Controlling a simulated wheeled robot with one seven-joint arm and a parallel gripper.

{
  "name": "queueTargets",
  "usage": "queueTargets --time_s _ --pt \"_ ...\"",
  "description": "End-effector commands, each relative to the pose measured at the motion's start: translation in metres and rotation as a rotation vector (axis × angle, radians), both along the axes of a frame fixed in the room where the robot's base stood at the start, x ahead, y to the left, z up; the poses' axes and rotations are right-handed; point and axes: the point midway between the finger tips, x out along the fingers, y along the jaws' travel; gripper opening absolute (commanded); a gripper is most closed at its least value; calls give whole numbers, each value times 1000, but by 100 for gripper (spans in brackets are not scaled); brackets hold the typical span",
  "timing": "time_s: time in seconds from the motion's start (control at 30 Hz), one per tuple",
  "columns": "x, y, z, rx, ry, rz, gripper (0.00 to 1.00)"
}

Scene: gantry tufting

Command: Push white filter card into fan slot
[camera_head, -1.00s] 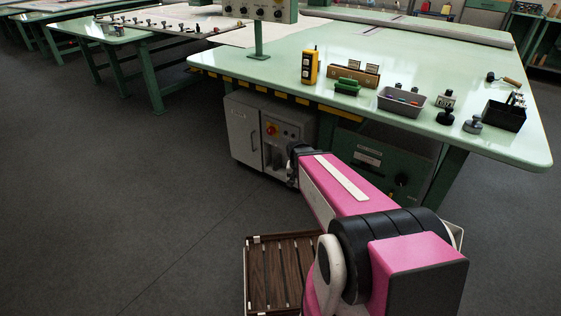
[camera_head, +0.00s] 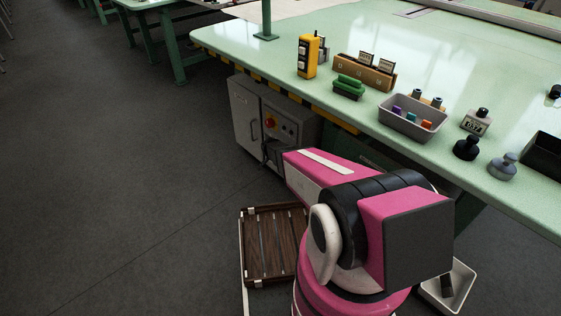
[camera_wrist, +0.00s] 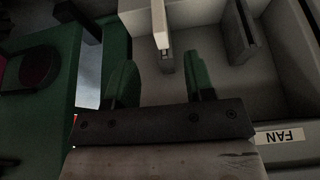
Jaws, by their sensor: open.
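In the wrist view, my gripper (camera_wrist: 160,62) has its two green fingers apart, with nothing between them. A pale narrow strip (camera_wrist: 160,24) that looks like the white filter card stands just beyond the fingertips, in line with the gap. Whether it sits in a slot cannot be told. A label reading FAN (camera_wrist: 279,136) appears upside down on a pale edge at the lower right. A dark grey slotted piece (camera_wrist: 240,34) stands right of the strip. In the head view, my pink arm hides the gripper near the grey cabinet (camera_head: 245,112) under the table.
The green table (camera_head: 235,48) overhangs the cabinet. It carries a yellow handset (camera_head: 307,57), a grey bin (camera_head: 388,123) of small parts and several stamps. A brown slatted tray (camera_head: 272,247) and a white tray (camera_head: 464,272) are low beside my arm. The floor at left is clear.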

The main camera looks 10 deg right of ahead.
Motion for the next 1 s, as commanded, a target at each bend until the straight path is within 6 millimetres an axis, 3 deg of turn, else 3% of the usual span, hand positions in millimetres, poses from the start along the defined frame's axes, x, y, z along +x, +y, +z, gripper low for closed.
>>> queueTargets --time_s 0.27,0.7,1.0 --pt "7 -7 -22 1 1 1 49" --pt "21 -30 -87 0 2 1 49" --pt "23 -34 -97 0 0 2 49"
